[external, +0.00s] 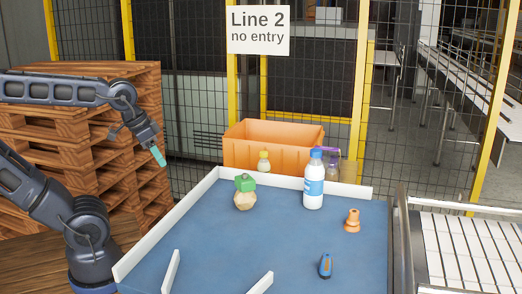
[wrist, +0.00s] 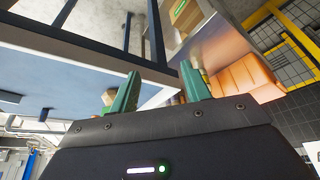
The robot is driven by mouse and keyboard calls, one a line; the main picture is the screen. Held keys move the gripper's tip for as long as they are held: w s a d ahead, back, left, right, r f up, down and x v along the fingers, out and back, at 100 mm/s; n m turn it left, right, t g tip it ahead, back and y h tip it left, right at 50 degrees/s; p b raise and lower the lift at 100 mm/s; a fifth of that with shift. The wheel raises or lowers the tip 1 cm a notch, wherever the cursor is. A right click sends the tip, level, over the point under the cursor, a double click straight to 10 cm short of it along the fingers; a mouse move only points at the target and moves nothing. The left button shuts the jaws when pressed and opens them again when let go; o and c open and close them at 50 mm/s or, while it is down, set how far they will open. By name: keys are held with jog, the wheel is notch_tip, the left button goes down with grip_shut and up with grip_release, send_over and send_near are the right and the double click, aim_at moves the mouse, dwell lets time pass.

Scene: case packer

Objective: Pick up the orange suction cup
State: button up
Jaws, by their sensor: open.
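The orange suction cup (external: 352,220) stands on the blue table top (external: 250,245) near its right edge, right of the white bottle. My gripper (external: 159,157) is raised at the left, outside the table's white rim and far from the suction cup. In the wrist view my gripper's green fingers (wrist: 160,92) are apart with nothing between them. I cannot make out the suction cup in the wrist view.
A white bottle with blue cap (external: 313,185), a tan faceted object with green top (external: 245,195) and a blue-orange item (external: 325,265) stand on the table. Behind are an orange crate (external: 240,155) and a fence. Wooden pallets (external: 140,90) stand left; a roller conveyor (external: 460,250) right.

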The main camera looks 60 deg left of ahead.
notch_tip(320, 180, up, 7)
jog(key=w+d+r+m+g, duration=0.1)
jog(key=w+d+r+m, duration=0.15)
jog(key=w+d, duration=0.4)
jog(key=w+d+r+m, duration=0.2)
jog(key=w+d+m, duration=0.2)
jog(key=w, duration=0.5)
jog(key=m+g+h, duration=0.4)
jog(key=m+h, duration=0.1)
jog(key=m, duration=0.6)
send_over(353, 210)
jog(key=a, duration=0.4)
notch_tip(353, 210, down, 5)
jog(key=shift+y, duration=0.3)
jog(key=x, duration=0.3)
jog(key=a+x, duration=0.1)
jog(key=x, duration=0.6)
jog(key=shift+a+f, duration=0.2)
jog(key=shift+f, duration=0.35)
jog(key=x, duration=0.5)
jog(key=shift+w+d, duration=0.1)
jog(key=shift+w, duration=0.15)
grip_shut()
